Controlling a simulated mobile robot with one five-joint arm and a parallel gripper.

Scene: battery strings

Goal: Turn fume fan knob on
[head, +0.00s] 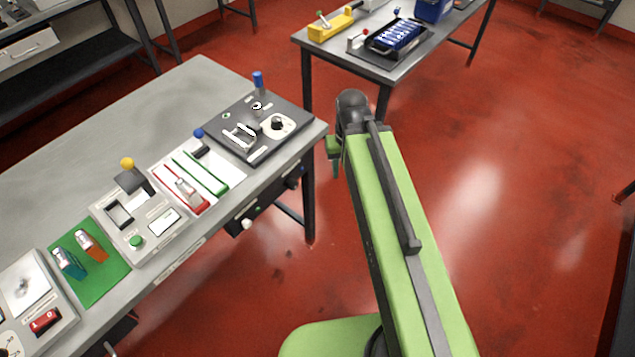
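No label readable here marks the fume fan knob, so I cannot tell which control it is. A black round knob on a pale dial (277,124) sits on the dark panel (262,151) at the right end of the grey bench. A white knob (247,223) and a dark knob (293,183) stick out from the black box under the bench's front edge. My green arm reaches up the middle, right of the bench. My gripper (333,158) shows only as a small green part by the arm's far end, apart from the bench; its fingers are mostly hidden.
The grey bench (95,112) also carries a red and green slider board (222,170), a grey switch box (146,243), a green mat with clips (112,283) and a red rocker switch (45,320). A second table (352,72) stands beyond. Red floor is clear at right.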

